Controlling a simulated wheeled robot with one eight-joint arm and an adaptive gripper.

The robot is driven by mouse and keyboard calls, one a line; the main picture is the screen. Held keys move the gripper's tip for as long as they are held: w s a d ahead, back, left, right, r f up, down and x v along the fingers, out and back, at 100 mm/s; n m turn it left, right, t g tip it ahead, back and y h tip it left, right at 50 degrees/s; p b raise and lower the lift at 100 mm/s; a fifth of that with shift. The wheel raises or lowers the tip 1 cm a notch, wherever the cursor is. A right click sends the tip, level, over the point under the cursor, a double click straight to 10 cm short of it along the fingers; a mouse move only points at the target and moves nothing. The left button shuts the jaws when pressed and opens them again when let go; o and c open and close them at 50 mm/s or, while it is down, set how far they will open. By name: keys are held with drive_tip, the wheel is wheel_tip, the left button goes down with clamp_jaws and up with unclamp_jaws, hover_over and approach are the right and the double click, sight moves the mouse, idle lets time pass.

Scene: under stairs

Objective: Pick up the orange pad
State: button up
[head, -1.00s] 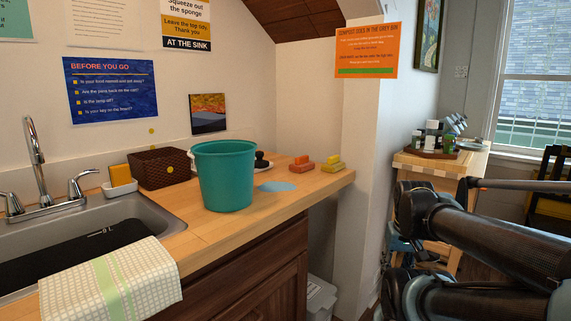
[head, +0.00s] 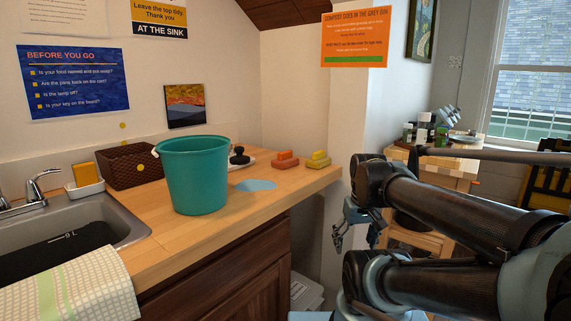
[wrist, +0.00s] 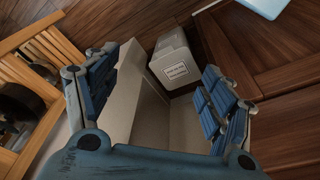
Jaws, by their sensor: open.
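The orange pad (head: 285,160) sits on the wooden counter near its right end. It looks like a low block with a smaller raised part on top. A similar yellow-green pad (head: 318,159) sits just right of it. My gripper (head: 352,232) is below and to the right of the counter end in the head view, partly hidden by my arm. In the wrist view my gripper (wrist: 155,95) is open and empty, with its blue fingers wide apart. It points down toward the floor; the orange pad is not in the wrist view.
A teal bucket (head: 193,178) stands on the counter left of the pad. A grey bin (wrist: 173,66) is on the floor. A wooden side table (head: 440,166) stands at right.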

drive_tip(key=w+a+r+n+g, duration=0.1)
drive_tip(key=w+a+r+n, duration=0.2)
drive_tip(key=w+r+n, duration=0.65)
wheel_tip(320, 180, up, 23)
drive_tip(key=n+g+y, duration=0.1)
drive_tip(key=n+g, duration=0.2)
drive_tip(key=n, duration=1.4)
hover_over(285, 158)
drive_tip(key=w+d, duration=0.2)
drive_tip(key=w, duration=0.2)
drive_tip(key=f, duration=0.5)
drive_tip(key=s+a+f, duration=0.1)
drive_tip(key=f, duration=0.5)
drive_tip(key=s+a+f, duration=0.1)
drive_tip(key=f, duration=0.4)
drive_tip(key=shift+s+f, duration=0.2)
drive_tip(key=shift+f, duration=0.1)
drive_tip(key=c, duration=1.2)
